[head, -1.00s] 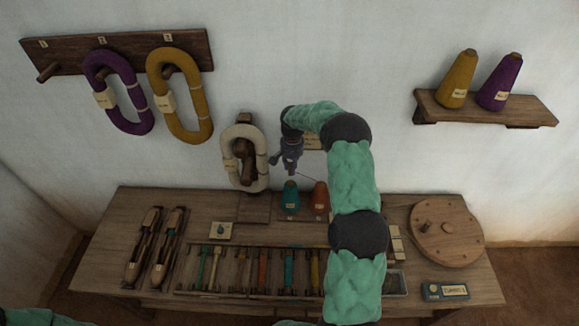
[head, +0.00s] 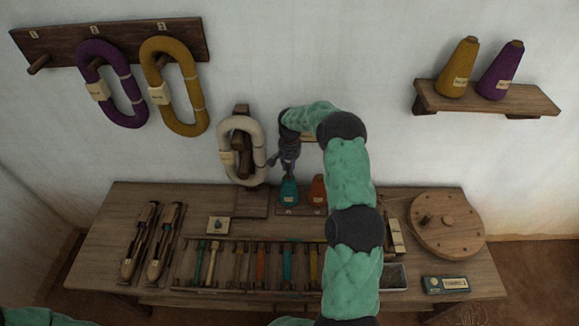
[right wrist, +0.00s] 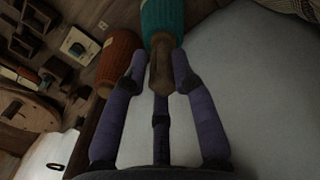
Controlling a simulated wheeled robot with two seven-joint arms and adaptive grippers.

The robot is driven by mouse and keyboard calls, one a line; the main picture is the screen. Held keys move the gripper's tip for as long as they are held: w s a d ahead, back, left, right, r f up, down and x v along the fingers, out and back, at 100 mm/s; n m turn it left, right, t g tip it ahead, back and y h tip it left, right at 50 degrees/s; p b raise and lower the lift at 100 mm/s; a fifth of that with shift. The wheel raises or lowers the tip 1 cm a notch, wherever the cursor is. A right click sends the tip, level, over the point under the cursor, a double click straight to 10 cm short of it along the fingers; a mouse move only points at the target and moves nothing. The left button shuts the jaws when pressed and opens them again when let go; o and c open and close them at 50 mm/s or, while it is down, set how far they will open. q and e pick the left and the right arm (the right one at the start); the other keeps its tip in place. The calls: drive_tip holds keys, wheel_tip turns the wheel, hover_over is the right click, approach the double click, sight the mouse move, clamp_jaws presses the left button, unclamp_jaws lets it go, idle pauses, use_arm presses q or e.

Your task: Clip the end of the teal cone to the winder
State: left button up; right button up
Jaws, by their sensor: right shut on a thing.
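In the right wrist view the purple fingers of my right gripper (right wrist: 158,84) are closed around the brown tip of the teal cone (right wrist: 163,22). A loose yarn end cannot be made out. A round wooden disc with a peg (head: 446,222), possibly the winder, lies on the bench at the right. My left gripper is out of view.
An orange cone (head: 318,190) stands close to the right of the teal one. A cream skein (head: 226,152) hangs just left of my right gripper. A rack of several coloured bobbins (head: 250,265) and two shuttles (head: 140,240) fill the front and left. My right arm hides part of the bench.

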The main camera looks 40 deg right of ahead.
drive_tip(key=shift+r, duration=0.1)
drive_tip(key=shift+r+p, duration=1.4)
drive_tip(key=shift+r, duration=1.05)
drive_tip(key=shift+s+f, duration=0.1)
